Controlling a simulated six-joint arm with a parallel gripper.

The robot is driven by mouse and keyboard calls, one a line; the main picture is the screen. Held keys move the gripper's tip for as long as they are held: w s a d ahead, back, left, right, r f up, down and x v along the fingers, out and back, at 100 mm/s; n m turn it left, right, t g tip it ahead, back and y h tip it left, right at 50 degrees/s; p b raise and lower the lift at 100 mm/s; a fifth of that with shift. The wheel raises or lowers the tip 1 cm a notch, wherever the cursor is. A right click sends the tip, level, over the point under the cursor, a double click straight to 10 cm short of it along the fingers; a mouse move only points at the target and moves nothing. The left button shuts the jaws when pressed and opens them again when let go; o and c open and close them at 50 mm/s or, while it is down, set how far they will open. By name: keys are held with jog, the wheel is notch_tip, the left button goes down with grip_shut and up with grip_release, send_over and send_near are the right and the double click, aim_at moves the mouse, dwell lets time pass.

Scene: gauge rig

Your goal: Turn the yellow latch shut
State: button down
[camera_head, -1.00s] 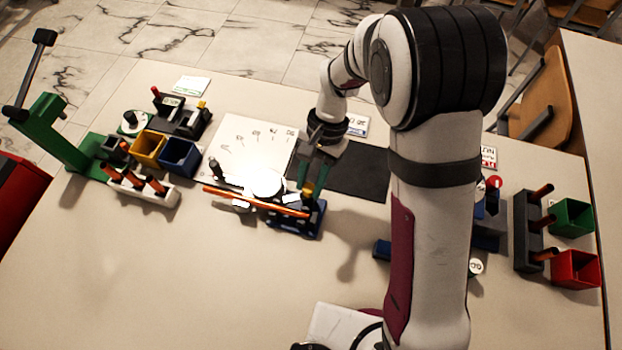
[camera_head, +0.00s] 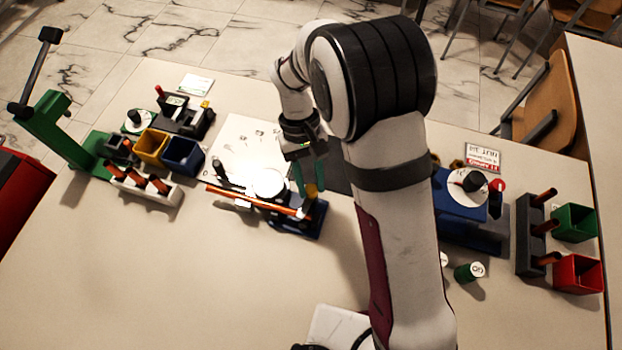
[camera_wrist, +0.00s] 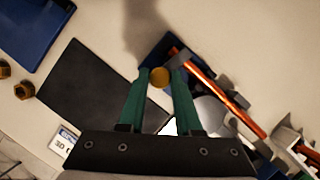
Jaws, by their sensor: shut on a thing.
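The yellow latch (camera_wrist: 159,77) shows in the wrist view as a round yellow top between my two green fingertips. The latch is on a dark blue base (camera_head: 300,227). An orange bar (camera_head: 250,198) runs across the rig, its right end close to the latch. The latch's lower part is hidden.
A white round dial (camera_head: 268,184) and a black knob sit behind the bar. Yellow (camera_head: 151,147) and blue bins stand left. A blue block with a white dial (camera_head: 462,190) and green and red bins (camera_head: 574,271) stand right.

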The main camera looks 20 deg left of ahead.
jog(key=shift+n+h, duration=0.3)
jog(key=shift+n, duration=0.6)
jog(key=shift+t, duration=0.3)
jog(key=c, duration=0.6)
grip_release()
jog(key=v, duration=1.5)
jog(key=shift+a+r, duration=0.15)
jog(key=shift+r, duration=0.25)
